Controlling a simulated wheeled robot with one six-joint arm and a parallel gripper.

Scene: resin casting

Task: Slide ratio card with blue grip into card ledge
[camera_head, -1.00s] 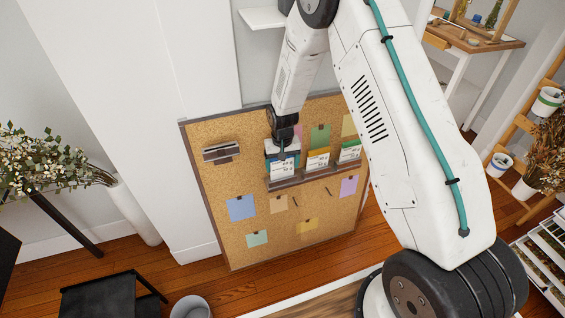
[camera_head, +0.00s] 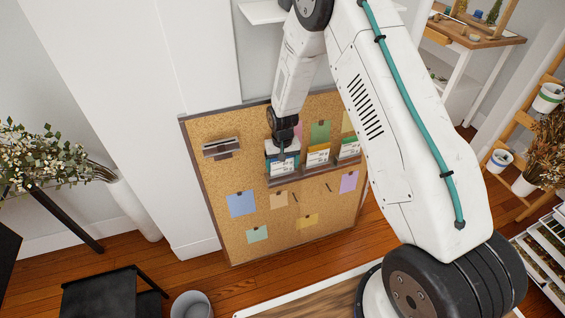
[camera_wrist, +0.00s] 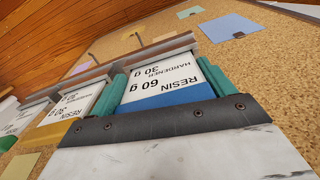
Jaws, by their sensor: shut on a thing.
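The ratio card with blue grip (camera_wrist: 165,77) fills the middle of the wrist view, printed "RESIN 60 g, HARDENER 30 g". My gripper (camera_wrist: 168,88) is shut on it, its green fingers at both sides of the blue grip. In the head view my gripper (camera_head: 283,155) is at the left end of a grey rail (camera_head: 305,176) on the corkboard, and the blue-grip card (camera_head: 283,168) is upright there. Its lower edge meets the rail; how deep it sits is hidden. A separate short grey ledge (camera_head: 222,147) with a dark slot is empty on the board's upper left.
A yellow-grip card (camera_head: 318,157) and a green-grip card (camera_head: 348,149) stand in the rail to the right. Coloured notes, such as a blue one (camera_head: 241,204), are pinned to the corkboard (camera_head: 215,180). Bare cork lies between the short ledge and the rail.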

